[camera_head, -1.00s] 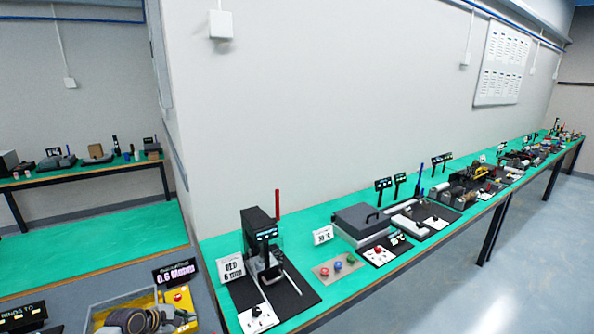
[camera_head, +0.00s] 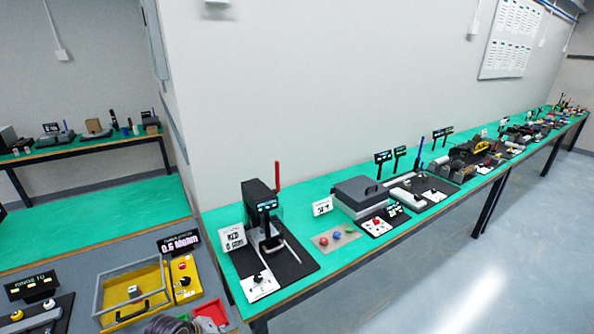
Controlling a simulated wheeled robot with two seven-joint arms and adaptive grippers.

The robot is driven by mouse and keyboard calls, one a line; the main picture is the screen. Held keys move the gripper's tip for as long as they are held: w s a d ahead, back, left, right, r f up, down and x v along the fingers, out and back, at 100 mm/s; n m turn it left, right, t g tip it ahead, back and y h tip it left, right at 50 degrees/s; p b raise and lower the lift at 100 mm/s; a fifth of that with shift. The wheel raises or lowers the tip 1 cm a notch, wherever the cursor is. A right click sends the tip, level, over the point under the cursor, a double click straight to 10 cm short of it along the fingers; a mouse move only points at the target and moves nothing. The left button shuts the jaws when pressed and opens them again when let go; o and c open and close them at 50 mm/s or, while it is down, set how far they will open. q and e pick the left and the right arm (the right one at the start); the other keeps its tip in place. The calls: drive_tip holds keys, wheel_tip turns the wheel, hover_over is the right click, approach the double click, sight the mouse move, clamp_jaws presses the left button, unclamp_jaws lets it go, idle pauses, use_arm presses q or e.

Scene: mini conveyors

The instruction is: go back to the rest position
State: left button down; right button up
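Neither of my grippers can be made out in the head view. A dark grey, ribbed, rounded shape (camera_head: 168,325) shows at the bottom edge, in front of a yellow-framed box. It is cut off, and I cannot tell whether it is a part of my arm. The yellow-framed box (camera_head: 110,318) has a clear cover with a dark handle, and a small pale piece (camera_head: 134,291) shows inside.
A yellow panel with a red button (camera_head: 182,266) and a red tray (camera_head: 212,311) are beside the box. A green-topped bench (camera_head: 330,262) with a black press (camera_head: 259,206) and other stations runs along the wall. The floor at right is clear.

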use_arm(q)
drive_tip(key=s+r+m+g+y, duration=0.1)
drive_tip(key=s+r+m+y, duration=0.1)
drive_tip(key=s+r+m, duration=0.45)
drive_tip(key=s+r+m+y, duration=0.1)
drive_tip(key=s+m, duration=0.3)
drive_tip(key=s, duration=0.5)
wheel_tip(320, 180, down, 36)
drive_tip(key=s+g+b, duration=0.2)
drive_tip(key=s, duration=0.1)
drive_tip(key=s+a+f+b, duration=0.1)
drive_tip(key=s+a+f, duration=0.1)
drive_tip(key=s+f, duration=0.8)
drive_tip(key=s+a+f+g+b, duration=0.1)
drive_tip(key=s+f, duration=1)
drive_tip(key=shift+s+a+f, duration=0.2)
drive_tip(key=shift+s+a, duration=0.15)
drive_tip(key=shift+a, duration=0.05)
